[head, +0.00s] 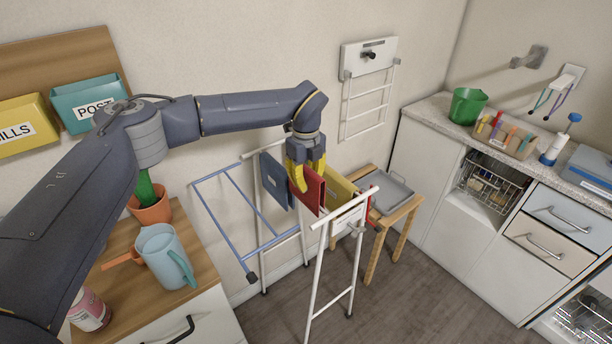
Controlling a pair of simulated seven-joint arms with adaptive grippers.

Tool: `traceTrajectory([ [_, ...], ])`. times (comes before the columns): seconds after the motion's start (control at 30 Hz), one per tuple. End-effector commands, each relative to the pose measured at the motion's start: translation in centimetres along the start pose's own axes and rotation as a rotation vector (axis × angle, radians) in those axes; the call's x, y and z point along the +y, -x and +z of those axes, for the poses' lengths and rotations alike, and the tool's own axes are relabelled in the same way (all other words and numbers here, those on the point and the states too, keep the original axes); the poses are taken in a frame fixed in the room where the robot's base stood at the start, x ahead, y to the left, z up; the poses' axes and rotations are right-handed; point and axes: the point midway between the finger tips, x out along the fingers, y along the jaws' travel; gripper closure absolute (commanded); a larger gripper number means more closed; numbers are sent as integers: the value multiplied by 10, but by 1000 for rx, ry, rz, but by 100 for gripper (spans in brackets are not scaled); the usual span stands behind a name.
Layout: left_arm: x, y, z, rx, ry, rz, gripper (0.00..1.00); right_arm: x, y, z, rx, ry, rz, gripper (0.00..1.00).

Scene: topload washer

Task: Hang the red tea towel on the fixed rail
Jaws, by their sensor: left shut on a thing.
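The red tea towel (310,190) hangs folded from my left gripper (306,182), whose yellow fingers are shut on it. The gripper points down over the drying rack from above. The rack has white upright frames (318,262) and a blue side wing (232,212) angled out to the left. A white top rail (338,213) is at its front right, and another white rail end (262,150) shows at the back. The towel hangs among the rack's rails; I cannot tell whether it touches one. My right gripper is not in view.
A dark blue cloth (274,180) hangs just left of the towel, and a yellow item (340,188) is close on its right. A wooden stand with a grey tray (390,192) stands behind right. A folding rack (368,102) is on the wall. A jug (164,254) sits on the left cabinet.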

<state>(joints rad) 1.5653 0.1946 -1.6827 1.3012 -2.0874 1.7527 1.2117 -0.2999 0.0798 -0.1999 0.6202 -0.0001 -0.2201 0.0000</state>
Motion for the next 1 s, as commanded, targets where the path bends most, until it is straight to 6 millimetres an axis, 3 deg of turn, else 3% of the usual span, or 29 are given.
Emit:
traceTrajectory([
  [1.0,0,-68,0,0,0,0,100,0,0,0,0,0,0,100],
])
